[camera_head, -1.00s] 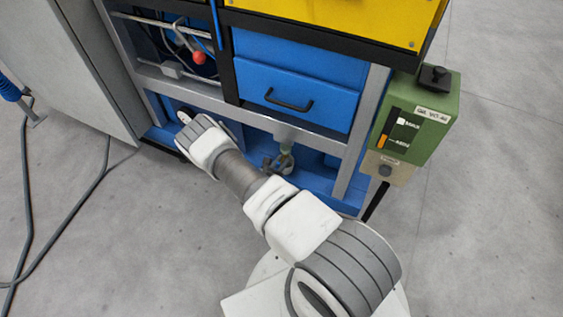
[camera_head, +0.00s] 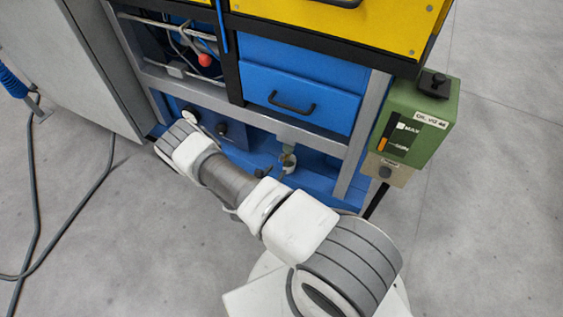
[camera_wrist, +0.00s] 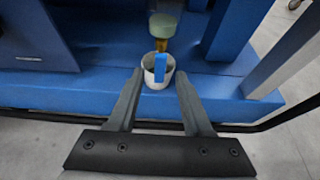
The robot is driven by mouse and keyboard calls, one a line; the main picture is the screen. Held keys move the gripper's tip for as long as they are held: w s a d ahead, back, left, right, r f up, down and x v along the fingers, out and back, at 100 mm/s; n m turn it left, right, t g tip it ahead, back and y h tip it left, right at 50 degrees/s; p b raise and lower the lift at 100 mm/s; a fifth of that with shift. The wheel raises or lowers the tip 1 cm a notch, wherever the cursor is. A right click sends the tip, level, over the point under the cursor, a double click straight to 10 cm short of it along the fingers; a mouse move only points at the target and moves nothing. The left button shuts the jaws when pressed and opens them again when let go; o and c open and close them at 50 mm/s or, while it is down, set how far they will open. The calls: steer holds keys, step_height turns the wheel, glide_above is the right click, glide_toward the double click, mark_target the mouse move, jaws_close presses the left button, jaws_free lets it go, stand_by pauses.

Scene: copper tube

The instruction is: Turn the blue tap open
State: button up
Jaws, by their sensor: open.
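The blue tap handle (camera_wrist: 160,70) shows in the wrist view as a small upright blue bar in front of a whitish round cup (camera_wrist: 149,63). A brass fitting (camera_wrist: 163,30) with a greenish top stands just behind them. My gripper (camera_wrist: 160,76) is open and empty, with one dark finger on each side of the handle and cup. I cannot tell how far ahead of the fingertips the handle lies. In the head view the whitish cup (camera_head: 288,161) shows low under the bench frame, and my arm hides most of my gripper there.
A blue ledge (camera_wrist: 95,88) runs under the cup, and blue panels and a grey post (camera_wrist: 285,52) flank it. A dark cable or bar crosses near my fingers.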

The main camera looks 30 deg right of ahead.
steer(key=p+v, duration=0.2)
steer(key=v, duration=0.7)
steer(key=shift+s+a, duration=0.2)
steer(key=shift+s, duration=0.05)
steer(key=shift+r, duration=0.15)
step_height(320, 180, up, 30)
steer(key=w+d+m+g, duration=0.25)
steer(key=m+g, duration=0.45)
steer(key=m, duration=0.7)
steer(key=s+a+r+m+t+y, duration=0.25)
steer(key=s+r+m+y, duration=0.3)
steer(key=s+r, duration=0.5)
steer(key=s+a+r+m+t+y, duration=0.25)
steer(key=s+r+m+y, duration=0.45)
steer(key=r, duration=0.7)
step_height(320, 180, up, 19)
steer(key=n+h+p, duration=0.1)
steer(key=h+p, duration=0.1)
steer(key=p, duration=1.7)
steer(key=shift+s+a+g+p, duration=0.2)
steer(key=shift+s+g+p, duration=0.1)
steer(key=shift+s+p, duration=0.15)
